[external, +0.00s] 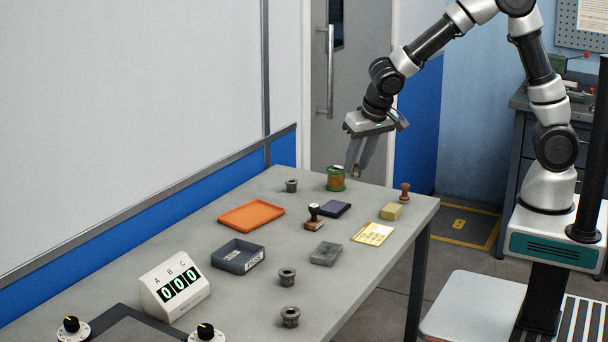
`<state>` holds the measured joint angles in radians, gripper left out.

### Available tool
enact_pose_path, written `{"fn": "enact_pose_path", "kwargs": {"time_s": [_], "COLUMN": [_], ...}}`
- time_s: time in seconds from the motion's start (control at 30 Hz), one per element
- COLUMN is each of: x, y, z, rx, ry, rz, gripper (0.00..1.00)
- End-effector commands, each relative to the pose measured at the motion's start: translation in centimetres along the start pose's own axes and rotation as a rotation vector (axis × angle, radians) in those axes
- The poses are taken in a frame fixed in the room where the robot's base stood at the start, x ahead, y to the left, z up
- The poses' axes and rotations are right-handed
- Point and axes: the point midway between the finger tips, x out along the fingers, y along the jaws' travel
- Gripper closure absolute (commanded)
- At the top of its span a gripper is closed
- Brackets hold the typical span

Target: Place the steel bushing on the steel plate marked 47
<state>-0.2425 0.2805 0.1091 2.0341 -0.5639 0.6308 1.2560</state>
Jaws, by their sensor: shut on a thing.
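My gripper (357,173) hangs above the far end of the grey table, pointing down, just right of a green and copper-coloured spool. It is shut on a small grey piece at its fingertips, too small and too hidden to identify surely. Three grey flanged bushings stand on the table: one at the far left (291,186), one near the front (287,277) and one nearest the camera (290,317). A flat grey block (326,253) lies mid-table; I cannot read a 47 on it or elsewhere.
The spool (336,180) stands close to my gripper. An orange tray (251,215), a grey bin (238,256), a stamp (314,218), a dark pad (335,209), a yellow card (373,234), a yellow block (391,211), a wooden-handled stamp (405,193) and a counter (174,287) occupy the table (345,300).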

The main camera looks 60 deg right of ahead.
Motion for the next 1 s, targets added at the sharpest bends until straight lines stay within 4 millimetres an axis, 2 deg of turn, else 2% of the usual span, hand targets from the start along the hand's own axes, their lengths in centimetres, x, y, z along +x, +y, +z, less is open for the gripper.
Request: {"fn": "enact_pose_path", "kwargs": {"time_s": [0.03, 0.2, 0.3, 0.4, 0.6, 0.9, 1.0], "x": [-0.6, -3.1, -4.5, -5.6, -6.4, -1.8, -1.1], "y": [-3.0, -10.4, -13.7, -16.0, -18.0, -18.1, -18.2], "z": [1.4, 5.8, 8.3, 10.4, 12.8, 15.0, 15.2], "rx": [-0.065, -0.24, -0.322, -0.384, -0.445, -0.452, -0.449], "ry": [0.0, 0.0, -0.001, -0.002, -0.004, -0.006, -0.004], "rz": [-0.027, -0.101, -0.136, -0.162, -0.187, -0.188, -0.189], "gripper": [0.96, 0.96, 0.96, 0.96, 0.96, 0.96, 0.96]}}
